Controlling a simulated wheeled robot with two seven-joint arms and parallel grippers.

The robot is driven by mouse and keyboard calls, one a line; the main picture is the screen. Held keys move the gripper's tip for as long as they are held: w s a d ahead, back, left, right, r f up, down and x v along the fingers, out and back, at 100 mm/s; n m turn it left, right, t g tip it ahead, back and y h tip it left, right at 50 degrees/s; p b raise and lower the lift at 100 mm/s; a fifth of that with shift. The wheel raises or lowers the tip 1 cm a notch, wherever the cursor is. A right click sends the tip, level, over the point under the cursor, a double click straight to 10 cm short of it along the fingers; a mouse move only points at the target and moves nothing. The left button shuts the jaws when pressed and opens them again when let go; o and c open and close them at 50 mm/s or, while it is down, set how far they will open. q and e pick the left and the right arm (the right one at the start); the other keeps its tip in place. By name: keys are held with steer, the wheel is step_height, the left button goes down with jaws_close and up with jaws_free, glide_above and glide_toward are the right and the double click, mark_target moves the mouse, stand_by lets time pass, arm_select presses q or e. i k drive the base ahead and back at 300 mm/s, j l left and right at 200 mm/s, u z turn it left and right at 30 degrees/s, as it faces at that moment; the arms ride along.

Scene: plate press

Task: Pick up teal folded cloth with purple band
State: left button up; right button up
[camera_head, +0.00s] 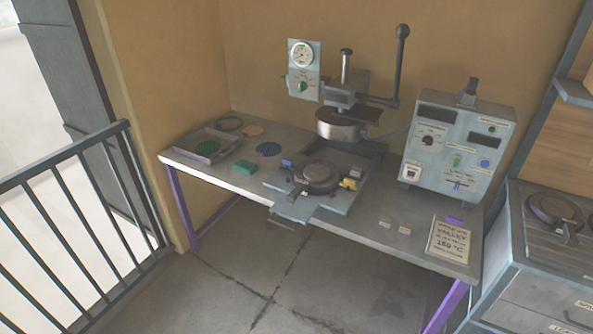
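A small teal folded cloth (244,167) lies on the table (215,175), left of the press and near the front edge. It is too small in the picture to make out a purple band. Nothing covers it. Neither of my grippers is in view.
A press with a lever (401,60) and a round dark plate (316,178) stands right of the cloth. A tray (208,158) with a green disc is left of it; a blue disc (268,149) lies behind. A control box (455,145) and sign (448,240) are at right. A railing (65,155) stands at left.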

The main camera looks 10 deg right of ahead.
mark_target(243, 166)
steer(key=z, duration=0.35)
steer(key=i+j+z, duration=0.2)
steer(key=j+z, duration=0.15)
steer(key=i+j+z, duration=0.15)
steer(key=j+z, duration=0.5)
steer(key=i+j+z, duration=0.1)
steer(key=j+z, duration=0.25)
steer(key=j, duration=0.2)
